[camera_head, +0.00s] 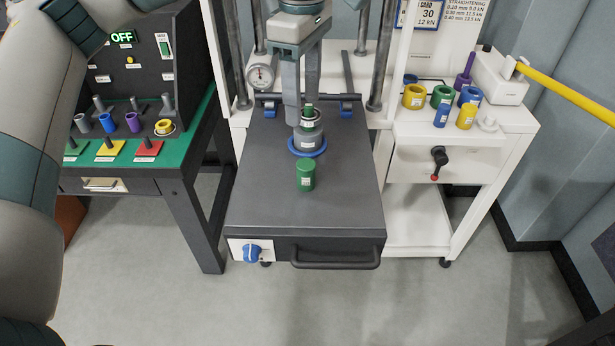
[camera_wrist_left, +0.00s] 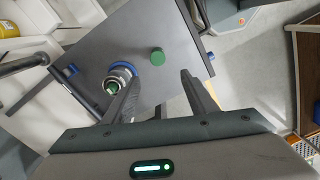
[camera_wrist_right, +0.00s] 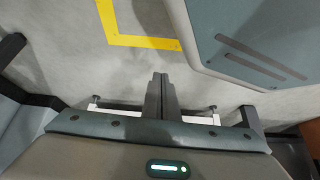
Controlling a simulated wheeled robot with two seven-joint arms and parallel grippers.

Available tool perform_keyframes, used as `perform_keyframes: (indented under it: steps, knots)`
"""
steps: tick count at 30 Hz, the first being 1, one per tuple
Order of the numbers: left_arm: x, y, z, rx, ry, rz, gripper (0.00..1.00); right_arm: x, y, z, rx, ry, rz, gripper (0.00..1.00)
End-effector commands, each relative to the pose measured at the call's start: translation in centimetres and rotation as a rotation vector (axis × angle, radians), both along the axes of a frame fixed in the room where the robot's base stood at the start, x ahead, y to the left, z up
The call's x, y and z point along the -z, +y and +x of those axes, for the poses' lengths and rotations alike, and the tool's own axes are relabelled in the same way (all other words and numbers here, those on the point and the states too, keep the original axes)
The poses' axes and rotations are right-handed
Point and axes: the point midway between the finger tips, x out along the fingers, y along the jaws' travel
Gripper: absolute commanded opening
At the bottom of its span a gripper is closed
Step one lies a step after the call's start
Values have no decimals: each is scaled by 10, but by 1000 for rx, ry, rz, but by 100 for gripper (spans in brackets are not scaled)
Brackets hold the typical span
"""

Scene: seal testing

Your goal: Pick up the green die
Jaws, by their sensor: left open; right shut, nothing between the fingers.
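A solid green cylinder with a small label, apparently the green die (camera_head: 306,176), stands upright on the dark press plate (camera_head: 345,195). It also shows in the left wrist view (camera_wrist_left: 157,56), beyond the gap between the fingers. My left gripper (camera_head: 302,108) is open and points down behind the die, near a metal holder (camera_head: 309,142) with a blue base ring and a green top. In the left wrist view my left gripper (camera_wrist_left: 160,79) holds nothing; its left finger partly covers the holder. My right gripper (camera_wrist_right: 160,76) is shut and empty over the floor.
A white cart (camera_head: 405,140) at right carries several coloured rings and cylinders, including a green ring (camera_head: 441,96). A green-topped bench (camera_head: 190,135) with coloured pieces stands at left. Steel columns (camera_head: 380,60) flank the press.

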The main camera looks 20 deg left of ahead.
Motion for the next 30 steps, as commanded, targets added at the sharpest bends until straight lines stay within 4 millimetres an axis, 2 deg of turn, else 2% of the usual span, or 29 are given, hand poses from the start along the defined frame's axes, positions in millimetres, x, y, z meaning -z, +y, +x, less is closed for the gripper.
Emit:
perform_keyframes:
  steps: [1,4,17,23,30]
  knots:
    - [5,0,0,0,0,0,52,2,2,5,-1,-13,5,0]
    - [5,0,0,0,0,0,52,-1,4,9,-1,-25,8,0]
    - [10,0,0,0,2,0,52,-1,2,4,0,-12,4,0]
    - [33,0,-1,1,3,0,52,5,-7,-16,0,42,-14,0]
    - [72,0,-1,1,4,1,52,17,-24,-57,3,148,-45,0]
